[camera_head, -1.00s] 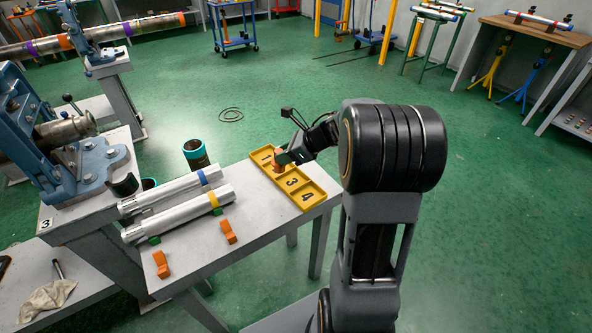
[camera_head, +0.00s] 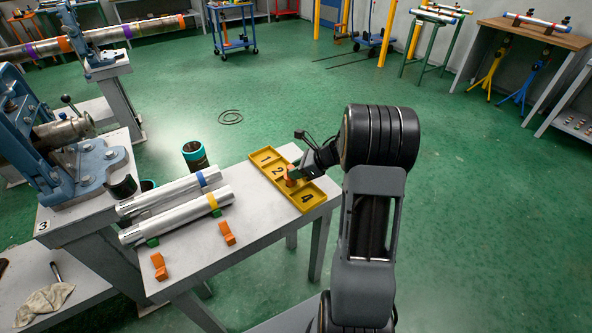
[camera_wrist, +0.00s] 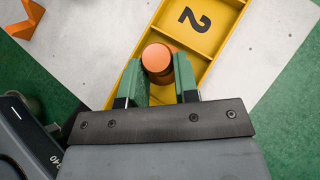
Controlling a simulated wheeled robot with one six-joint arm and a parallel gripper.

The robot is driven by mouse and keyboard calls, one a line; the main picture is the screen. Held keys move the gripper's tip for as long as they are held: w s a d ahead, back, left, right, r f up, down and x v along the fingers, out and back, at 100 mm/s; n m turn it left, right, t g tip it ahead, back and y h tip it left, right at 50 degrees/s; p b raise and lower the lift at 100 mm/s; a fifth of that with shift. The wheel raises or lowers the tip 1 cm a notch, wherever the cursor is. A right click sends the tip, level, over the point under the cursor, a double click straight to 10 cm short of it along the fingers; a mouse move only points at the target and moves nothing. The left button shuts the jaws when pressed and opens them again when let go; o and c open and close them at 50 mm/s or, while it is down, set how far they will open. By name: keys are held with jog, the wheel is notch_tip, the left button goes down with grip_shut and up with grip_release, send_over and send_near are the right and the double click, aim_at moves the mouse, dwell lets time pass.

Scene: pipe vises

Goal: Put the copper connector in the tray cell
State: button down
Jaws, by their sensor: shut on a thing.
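The copper connector (camera_wrist: 157,58), an orange-copper cylinder seen end-on in the wrist view, is between the green fingers of my gripper (camera_wrist: 157,80). In the head view the connector (camera_head: 290,180) shows as a small orange patch at my gripper (camera_head: 298,176). The gripper is shut on it. The yellow tray (camera_head: 322,201) has a row of numbered cells; 1, 2 and 4 are readable and the 3 is hidden. The connector is over or in the cell between 2 and 4; I cannot tell whether it touches the floor. The tray (camera_wrist: 160,14) also shows in the wrist view.
Two silver pipes (camera_head: 180,215) lie on the grey table (camera_head: 265,245) left of the tray. Two orange blocks (camera_head: 228,236) sit near its front. A dark, teal-rimmed cylinder (camera_head: 195,155) stands behind. A blue pipe vise (camera_head: 60,170) is at the left.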

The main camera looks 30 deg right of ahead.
jog(key=c, duration=0.9)
grip_release()
jog(key=shift+o, duration=0.2)
